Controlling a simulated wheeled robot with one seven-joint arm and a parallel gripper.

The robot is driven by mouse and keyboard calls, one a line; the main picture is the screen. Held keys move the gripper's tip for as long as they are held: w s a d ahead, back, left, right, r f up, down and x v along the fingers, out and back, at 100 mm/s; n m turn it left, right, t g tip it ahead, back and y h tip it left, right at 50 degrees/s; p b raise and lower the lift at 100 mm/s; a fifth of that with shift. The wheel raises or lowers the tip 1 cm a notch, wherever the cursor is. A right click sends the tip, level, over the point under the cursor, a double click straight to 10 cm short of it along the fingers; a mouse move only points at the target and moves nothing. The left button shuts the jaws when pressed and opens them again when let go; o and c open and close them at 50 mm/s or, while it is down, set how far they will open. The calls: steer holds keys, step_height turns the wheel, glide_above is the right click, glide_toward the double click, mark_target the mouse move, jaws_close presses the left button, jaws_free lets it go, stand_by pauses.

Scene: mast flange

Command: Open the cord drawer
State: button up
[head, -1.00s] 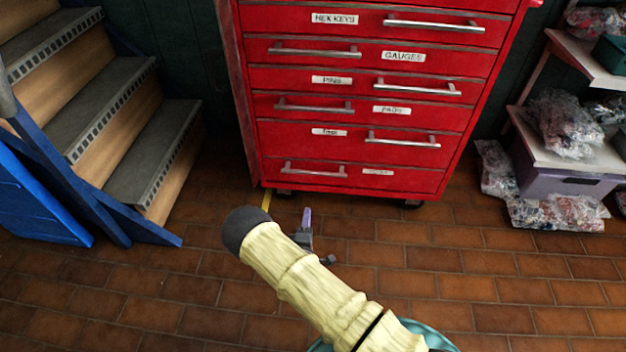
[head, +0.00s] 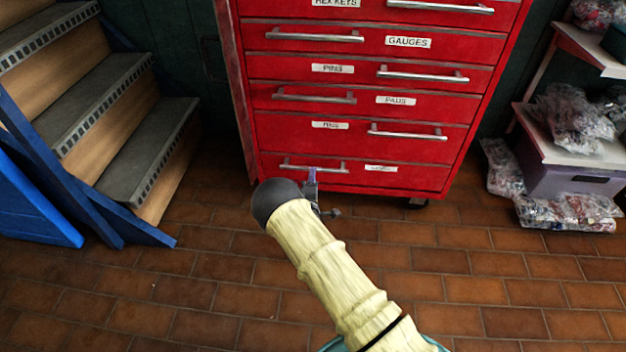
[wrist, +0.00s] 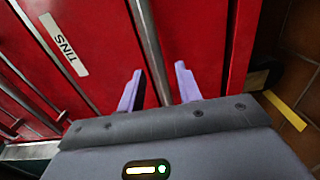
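The red drawer cabinet (head: 390,150) stands ahead, its drawers looking shut. Labels read HEX KEYS, GAUGES, PINS, PADS and TINS from the top; the bottom drawer's small label (head: 381,169) is too blurred to read. The bottom drawer has a silver bar handle (head: 333,170) on its left side. My gripper (head: 312,177) is at that handle, partly hidden behind my arm. In the wrist view, its two purple fingers (wrist: 159,86) are open, with a silver bar handle (wrist: 148,45) running between them. The TINS label (wrist: 64,44) lies to the left. Finger contact with the bar cannot be told.
Wooden steps with grey treads (head: 125,150) and a blue frame (head: 60,175) stand at left. A shelf with bagged goods and a purple bin (head: 570,180) is at right. The brick floor (head: 480,280) before the cabinet is clear.

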steer(key=shift+w+b, duration=0.3)
steer(key=shift+w, duration=0.9)
steer(key=shift+c, duration=0.2)
jaws_close()
steer(key=shift+s, duration=0.1)
